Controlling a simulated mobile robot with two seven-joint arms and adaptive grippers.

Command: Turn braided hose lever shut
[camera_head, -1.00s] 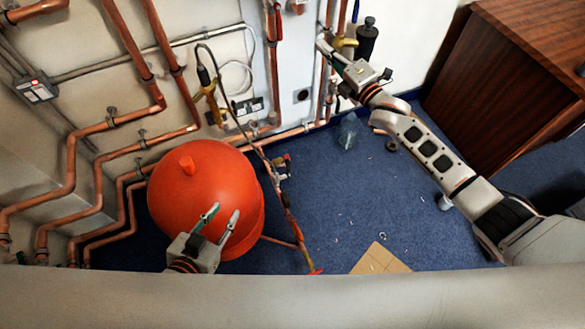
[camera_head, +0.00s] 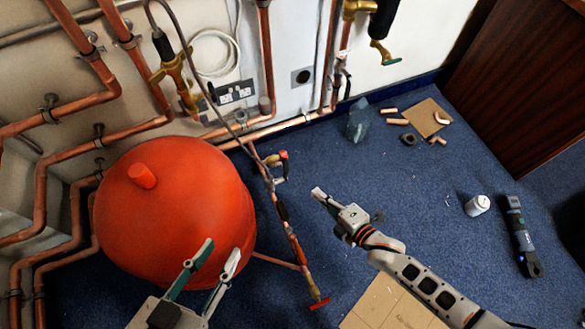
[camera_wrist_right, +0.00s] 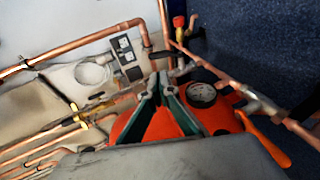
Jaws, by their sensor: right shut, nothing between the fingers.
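My left gripper (camera_head: 222,248) is open and empty over the vessel's front.
A copper pipe with a red end (camera_head: 319,303) stands between the vessel and my right gripper. A dark gauge (camera_wrist_right: 201,94) shows in the right wrist view. Pipe offcuts, a white can (camera_head: 477,205) and a dark tool (camera_head: 521,238) lie on open blue carpet at right.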

